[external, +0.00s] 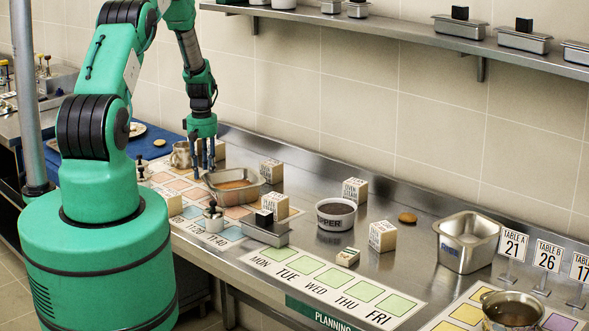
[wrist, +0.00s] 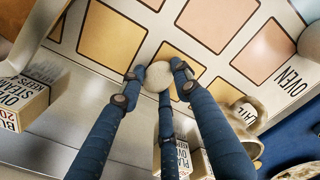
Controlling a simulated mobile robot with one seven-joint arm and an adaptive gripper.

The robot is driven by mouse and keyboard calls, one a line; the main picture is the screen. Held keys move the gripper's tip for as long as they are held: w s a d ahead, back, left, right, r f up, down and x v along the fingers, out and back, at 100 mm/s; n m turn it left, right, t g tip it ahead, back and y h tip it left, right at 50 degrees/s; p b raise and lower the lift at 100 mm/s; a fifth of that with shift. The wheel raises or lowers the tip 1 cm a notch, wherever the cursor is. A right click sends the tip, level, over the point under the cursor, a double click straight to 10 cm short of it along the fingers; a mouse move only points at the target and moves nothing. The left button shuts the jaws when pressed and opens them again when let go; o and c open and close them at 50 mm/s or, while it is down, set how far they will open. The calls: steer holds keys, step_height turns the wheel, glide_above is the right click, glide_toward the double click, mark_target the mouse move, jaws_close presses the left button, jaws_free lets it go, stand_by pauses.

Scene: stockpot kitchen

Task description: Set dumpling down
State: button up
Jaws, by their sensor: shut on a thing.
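My gripper (external: 203,160) reaches down at the left end of the counter, with its blue fingers pointing at the mat. In the wrist view my gripper (wrist: 157,72) is shut on a small round pale dumpling (wrist: 158,77), held between the fingertips. Behind the dumpling is the white mat (wrist: 95,55) with orange and pink squares. I cannot tell whether the dumpling touches the mat. The dumpling cannot be made out in the external view. The same mat shows in the external view (external: 193,210).
A metal pan (external: 234,186) of brown food stands close to the right of my gripper. Lettered blocks (external: 271,171), a mug (external: 181,155) and a small lidded pot (external: 213,217) stand around. A lettered block (wrist: 25,100) is left in the wrist view. A blue cloth (external: 152,149) lies behind.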

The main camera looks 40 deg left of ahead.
steer(key=o, duration=1)
steer(key=shift+f, duration=0.1)
step_height(320, 180, up, 12)
steer(key=shift+b, duration=0.45)
stand_by(0.5)
